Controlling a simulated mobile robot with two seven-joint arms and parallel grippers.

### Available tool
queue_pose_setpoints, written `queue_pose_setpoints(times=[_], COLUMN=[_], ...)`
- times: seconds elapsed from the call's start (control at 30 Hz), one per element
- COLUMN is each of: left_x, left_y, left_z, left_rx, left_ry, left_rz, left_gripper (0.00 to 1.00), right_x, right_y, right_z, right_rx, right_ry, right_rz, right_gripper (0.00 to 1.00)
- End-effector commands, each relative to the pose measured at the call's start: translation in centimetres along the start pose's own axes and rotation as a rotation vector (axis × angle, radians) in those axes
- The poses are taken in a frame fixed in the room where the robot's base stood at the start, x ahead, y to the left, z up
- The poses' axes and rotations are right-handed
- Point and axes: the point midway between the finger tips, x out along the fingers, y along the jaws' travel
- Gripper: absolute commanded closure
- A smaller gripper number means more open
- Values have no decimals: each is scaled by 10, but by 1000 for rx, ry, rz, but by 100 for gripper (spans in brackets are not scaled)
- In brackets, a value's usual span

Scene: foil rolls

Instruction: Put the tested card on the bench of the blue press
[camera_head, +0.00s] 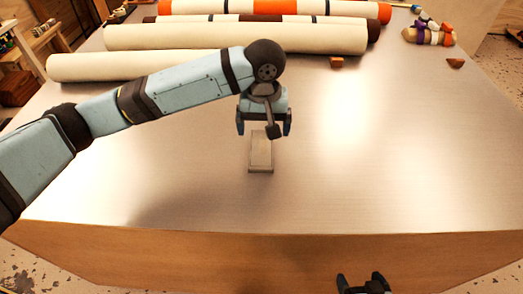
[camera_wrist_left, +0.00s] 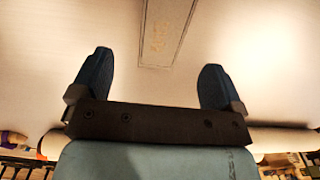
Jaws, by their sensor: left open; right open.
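A small flat pale grey-beige rectangular piece (camera_head: 261,155), which may be the card, lies on the metal table (camera_head: 400,150) near the middle front. It also shows in the left wrist view (camera_wrist_left: 165,28), with faint marks on its face. My left gripper (camera_head: 264,130) is open and empty just above and behind the piece, its two blue fingers apart. My right gripper (camera_head: 365,284) is open at the bottom edge, in front of the table, partly out of view. I see no blue press in either view.
Several large cream rolls (camera_head: 235,38) lie across the back of the table, some with orange and dark bands.

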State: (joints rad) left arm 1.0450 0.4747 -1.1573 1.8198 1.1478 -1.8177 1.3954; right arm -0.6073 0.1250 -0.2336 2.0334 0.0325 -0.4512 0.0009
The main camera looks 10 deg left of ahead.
Motion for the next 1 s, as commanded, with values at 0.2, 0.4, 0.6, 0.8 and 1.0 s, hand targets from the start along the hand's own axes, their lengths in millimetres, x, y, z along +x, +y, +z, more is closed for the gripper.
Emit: queue_pose_setpoints(times=[0.2,0.4,0.6,0.8,1.0], left_x=[21,45,70,73,73], left_y=[0,-5,-6,-6,-6], left_z=[0,-3,-4,-4,-4], left_rx=[0,0,0,1,1], left_ry=[0,-1,1,2,1], left_rz=[0,-1,1,1,1], left_gripper=[6,6,6,6,32], right_x=[1,2,3,3,3], right_y=[0,0,0,0,0], right_z=[1,3,5,4,4], right_rx=[2,3,6,6,7], right_ry=[0,-1,-4,-5,-5], right_rz=[0,-1,-1,-1,-1], right_gripper=[11,11,11,11,11])
